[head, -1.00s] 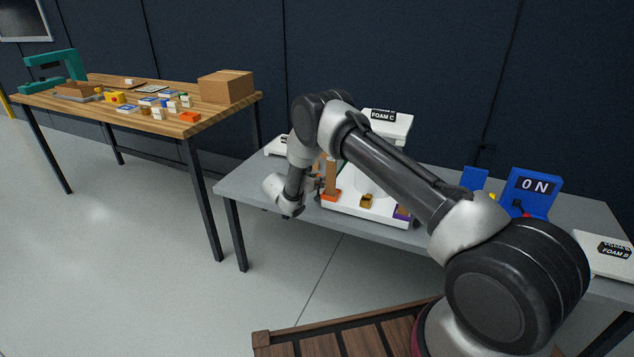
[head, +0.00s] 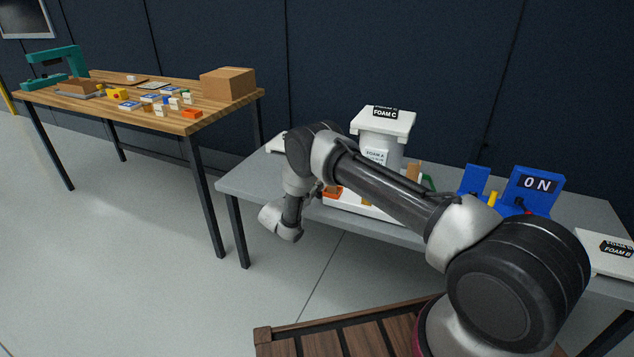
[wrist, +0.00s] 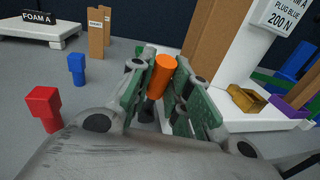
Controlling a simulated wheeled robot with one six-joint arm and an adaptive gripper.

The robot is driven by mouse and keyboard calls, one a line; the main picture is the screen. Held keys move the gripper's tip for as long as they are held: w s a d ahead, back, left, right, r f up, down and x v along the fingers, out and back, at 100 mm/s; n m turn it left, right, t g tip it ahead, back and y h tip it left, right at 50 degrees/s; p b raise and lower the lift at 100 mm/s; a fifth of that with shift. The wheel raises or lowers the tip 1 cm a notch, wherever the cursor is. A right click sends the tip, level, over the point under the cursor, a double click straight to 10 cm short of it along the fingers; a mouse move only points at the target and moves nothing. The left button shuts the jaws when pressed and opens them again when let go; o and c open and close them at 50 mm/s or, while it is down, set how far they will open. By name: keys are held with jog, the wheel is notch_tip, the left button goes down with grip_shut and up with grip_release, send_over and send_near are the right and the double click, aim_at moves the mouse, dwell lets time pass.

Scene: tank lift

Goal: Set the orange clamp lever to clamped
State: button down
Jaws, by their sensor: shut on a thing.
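The orange lever (wrist: 162,76) shows in the wrist view as an upright cylinder between the green-padded fingers. My gripper (wrist: 165,85) is shut on it, and the fingers hide its lower part. In the head view, my forearm and wrist hide most of the gripper and the lever. An orange part (head: 333,192) shows just beside the arm at the left end of the white base (head: 352,207); I cannot tell whether it is the lever. The lever's set position cannot be read.
A red block (wrist: 43,105) and a blue block (wrist: 77,67) are at the left. A FOAM C slab (head: 384,121) tops the fixture.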

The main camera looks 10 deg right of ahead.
jog(key=shift+s+a+f+t+h, duration=0.3)
jog(key=shift+s+t+h, duration=0.2)
jog(key=shift+h, duration=0.1)
jog(key=c, duration=1.6)
grip_release()
jog(key=v, duration=1.2)
jog(key=shift+f, duration=0.1)
